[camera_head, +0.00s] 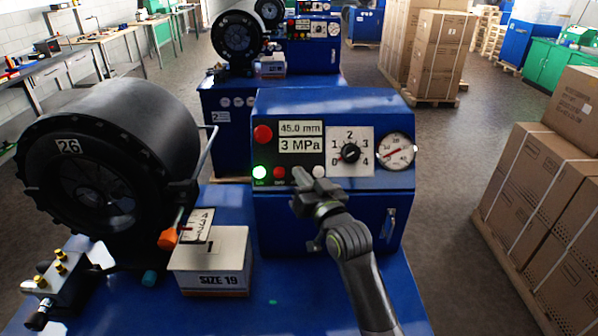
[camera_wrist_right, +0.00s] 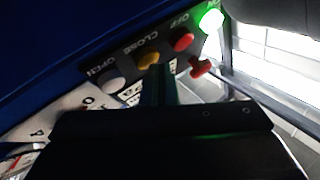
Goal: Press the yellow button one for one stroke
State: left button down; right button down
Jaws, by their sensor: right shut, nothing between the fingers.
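The yellow button (camera_wrist_right: 148,60), marked CLOSE, sits on the dark button strip in the right wrist view, between the white OPEN button (camera_wrist_right: 112,80) and the red OFF button (camera_wrist_right: 183,40). In the head view my right gripper covers it. My right gripper (camera_head: 302,178) is shut and empty in front of the blue control box (camera_head: 285,215). Its fingertips also show in the right wrist view (camera_wrist_right: 160,72), just beside the yellow button. I cannot tell whether they touch it. My left gripper is not in view.
A lit green lamp (camera_head: 260,172) and a red knob (camera_head: 263,134) are on the panel, with a selector dial (camera_head: 350,153) and a gauge (camera_head: 396,152). A large black crimper head (camera_head: 110,170) and a SIZE 19 box (camera_head: 210,262) stand left. Cartons (camera_head: 545,200) stand right.

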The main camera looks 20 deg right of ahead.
jog(key=shift+s+a+r+p, duration=0.15)
jog(key=shift+s+r+p, duration=0.25)
jog(key=shift+s, duration=0.25)
jog(key=s+r+p, duration=0.1)
jog(key=s+p, duration=0.1)
jog(key=s+a+r+p, duration=0.1)
jog(key=s, duration=0.1)
jog(key=shift+a+r, duration=0.1)
jog(key=shift+r, duration=0.25)
jog(key=shift+f, duration=0.1)
dwell(0.8)
